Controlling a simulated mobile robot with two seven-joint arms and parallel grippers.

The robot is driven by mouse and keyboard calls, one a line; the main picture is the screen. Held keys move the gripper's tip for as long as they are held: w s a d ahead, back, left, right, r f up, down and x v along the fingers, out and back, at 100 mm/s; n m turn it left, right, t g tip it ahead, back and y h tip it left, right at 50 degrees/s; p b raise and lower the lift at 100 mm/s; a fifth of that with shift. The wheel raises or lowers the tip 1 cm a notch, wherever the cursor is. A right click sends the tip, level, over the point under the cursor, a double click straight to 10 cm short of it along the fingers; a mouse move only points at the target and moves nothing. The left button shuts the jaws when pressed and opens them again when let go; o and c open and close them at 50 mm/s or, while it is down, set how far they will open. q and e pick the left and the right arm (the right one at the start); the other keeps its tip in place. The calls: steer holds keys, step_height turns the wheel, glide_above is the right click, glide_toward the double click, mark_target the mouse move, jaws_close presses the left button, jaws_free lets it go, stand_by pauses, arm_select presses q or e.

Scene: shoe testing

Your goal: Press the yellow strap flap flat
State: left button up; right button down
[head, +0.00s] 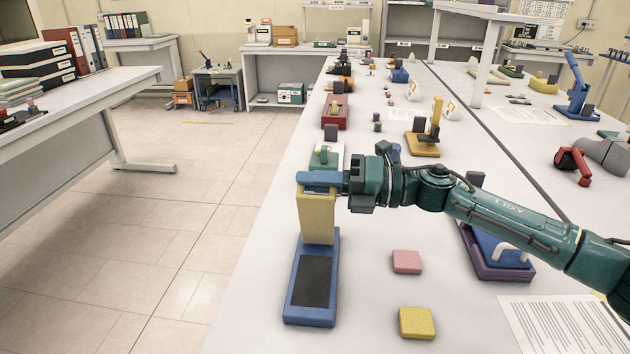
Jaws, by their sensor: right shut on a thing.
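The yellow strap flap (317,217) stands up steeply from the far end of a blue base (312,312). The base has a dark pad (311,281) on top and sits at the left edge of the white table. A blue bar (318,178) runs across the flap's upper end. My right gripper (346,184) comes in from the right at the height of this bar and is shut on its right end. Its fingertips are small and partly hidden, so the exact contact is hard to see. My left gripper is not in view.
A pink block (406,262) and a yellow block (416,323) lie right of the base. A blue and purple fixture (497,254) stands under my right arm. A printed sheet (562,325) lies at the front right. Several test devices stand farther back.

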steer(key=shift+f, duration=0.15)
arm_select(q)
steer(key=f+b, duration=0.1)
steer(key=b, duration=0.2)
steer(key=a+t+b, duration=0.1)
steer(key=b, duration=0.3)
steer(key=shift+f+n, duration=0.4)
arm_select(e)
steer(key=s+a+f+n, duration=0.1)
steer(key=s+f+n, duration=0.2)
steer(key=s+n, duration=0.4)
steer(key=shift+s+a, duration=0.25)
steer(key=shift+s, duration=0.25)
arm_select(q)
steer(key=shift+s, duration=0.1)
arm_select(e)
steer(key=shift+f, duration=0.1)
